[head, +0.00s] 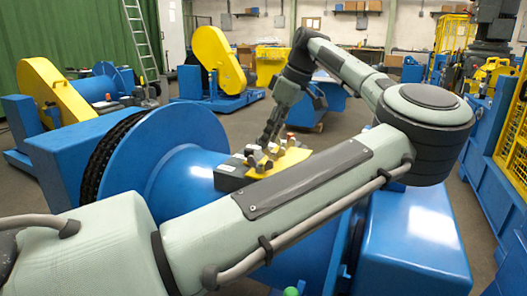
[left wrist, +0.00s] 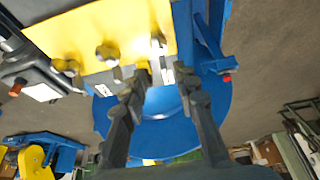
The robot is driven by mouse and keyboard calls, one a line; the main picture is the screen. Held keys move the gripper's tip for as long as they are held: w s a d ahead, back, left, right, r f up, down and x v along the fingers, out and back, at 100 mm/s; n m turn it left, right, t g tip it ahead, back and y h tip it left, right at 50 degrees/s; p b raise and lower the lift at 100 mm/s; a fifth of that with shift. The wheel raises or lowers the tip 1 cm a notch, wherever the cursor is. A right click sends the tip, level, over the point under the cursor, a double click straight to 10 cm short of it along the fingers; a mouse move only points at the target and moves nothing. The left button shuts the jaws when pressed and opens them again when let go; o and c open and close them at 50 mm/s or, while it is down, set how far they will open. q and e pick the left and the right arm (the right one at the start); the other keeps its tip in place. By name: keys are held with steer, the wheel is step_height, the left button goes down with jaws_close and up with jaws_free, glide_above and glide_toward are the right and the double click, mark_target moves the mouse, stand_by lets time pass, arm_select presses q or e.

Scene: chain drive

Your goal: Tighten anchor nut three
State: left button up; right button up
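A yellow plate (head: 285,162) with several metal nuts sits on top of the blue drum machine. In the left wrist view the yellow plate (left wrist: 105,32) carries metal nuts in a row: a left nut (left wrist: 68,66), a middle nut (left wrist: 107,53) and a right nut (left wrist: 158,43). No numbers are readable, so I cannot tell which is nut three. My left gripper (head: 268,140) points down at the plate. In its wrist view the left gripper (left wrist: 160,76) has its fingers apart, with its tips near the right nut. Contact is unclear. My right gripper is not visible.
The blue drum (head: 180,150) with a black chain (head: 100,160) lies below and left of the plate. A grey block (head: 232,174) sits at the plate's left end. A yellow mesh guard (head: 515,130) stands at the right. Open floor lies behind.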

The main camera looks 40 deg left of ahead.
arm_select(q)
steer(key=v, duration=0.5)
steer(key=shift+f, duration=0.1)
stand_by(0.4)
